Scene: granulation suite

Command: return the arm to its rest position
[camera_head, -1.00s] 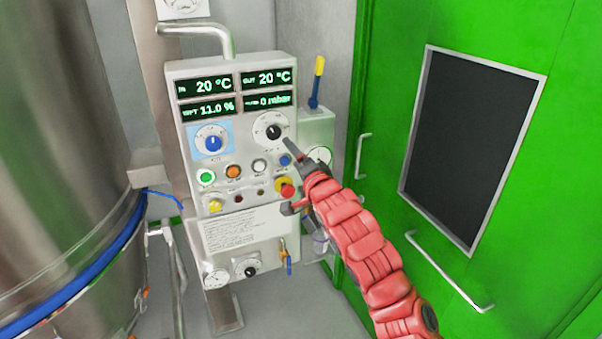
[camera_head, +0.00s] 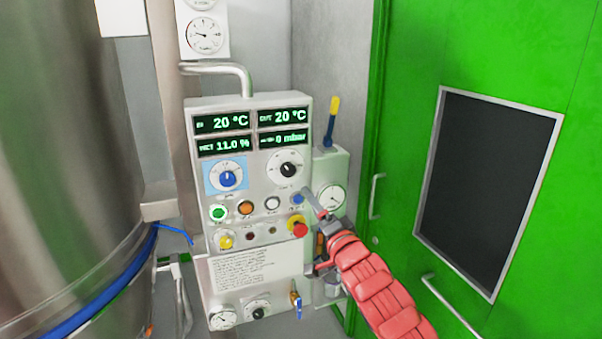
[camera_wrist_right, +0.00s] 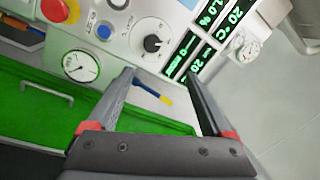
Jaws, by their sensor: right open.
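My right gripper (camera_head: 309,236) is in front of the lower right part of the grey control panel (camera_head: 279,98), on the end of my red right arm. Its two fingers are spread with nothing between them, as the right wrist view (camera_wrist_right: 162,90) also shows. The red emergency button (camera_head: 299,229) on its yellow collar is close to the fingers in the head view. I cannot tell whether a finger touches the panel. My left gripper is not in view.
A large steel vessel (camera_head: 60,130) with a blue band stands at the left. A green door (camera_head: 405,110) with a dark window and metal handles is at the right. A blue and yellow lever (camera_head: 331,121) and a pressure gauge (camera_head: 332,197) sit beside the panel.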

